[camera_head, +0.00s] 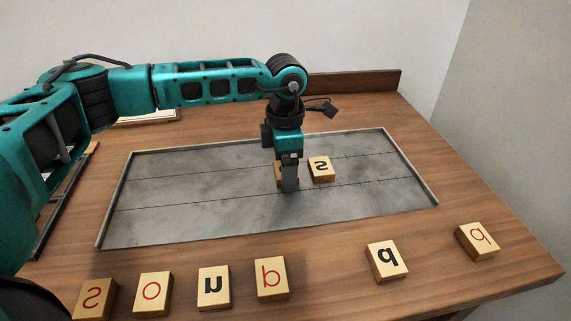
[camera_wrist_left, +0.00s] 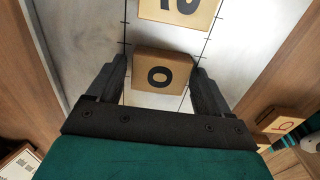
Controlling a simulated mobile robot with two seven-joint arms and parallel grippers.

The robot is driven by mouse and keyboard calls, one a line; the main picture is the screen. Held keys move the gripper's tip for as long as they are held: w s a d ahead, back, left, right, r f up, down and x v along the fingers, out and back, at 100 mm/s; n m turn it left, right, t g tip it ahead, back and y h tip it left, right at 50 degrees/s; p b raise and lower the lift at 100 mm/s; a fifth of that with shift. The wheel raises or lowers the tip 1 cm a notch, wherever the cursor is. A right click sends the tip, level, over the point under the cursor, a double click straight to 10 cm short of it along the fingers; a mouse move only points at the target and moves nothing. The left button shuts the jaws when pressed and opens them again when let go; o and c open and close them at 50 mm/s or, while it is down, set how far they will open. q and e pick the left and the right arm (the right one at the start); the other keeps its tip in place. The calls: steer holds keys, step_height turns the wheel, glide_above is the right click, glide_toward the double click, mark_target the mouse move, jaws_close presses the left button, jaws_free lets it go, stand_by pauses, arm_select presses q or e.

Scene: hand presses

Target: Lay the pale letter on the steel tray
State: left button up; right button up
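The steel tray (camera_head: 190,195) is a long grey plate with a thin raised rim and two dark ruled lines, lying on the wooden table. My left gripper (camera_head: 288,186) points down over the middle of the tray. Its fingers in the left wrist view (camera_wrist_left: 160,75) are shut on a pale wooden block with a black o (camera_wrist_left: 158,88), at or just above the tray. The arm mostly hides that block in the head view (camera_head: 279,174). My right gripper is not in view.
Along the table's near side stand pale blocks with red letters (camera_head: 152,293) and black letters (camera_head: 386,260). The tray's left part and right end are clear. A wooden ledge (camera_head: 355,82) runs along the back wall.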

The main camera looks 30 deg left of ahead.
arm_select(q)
steer(key=shift+o, duration=0.6)
steer(key=shift+r, duration=0.1)
steer(key=shift+r, duration=0.3)
step_height(320, 180, up, 12)
steer(key=p, duration=0.1)
steer(key=shift+f+p, duration=0.2)
steer(key=shift+p, duration=0.15)
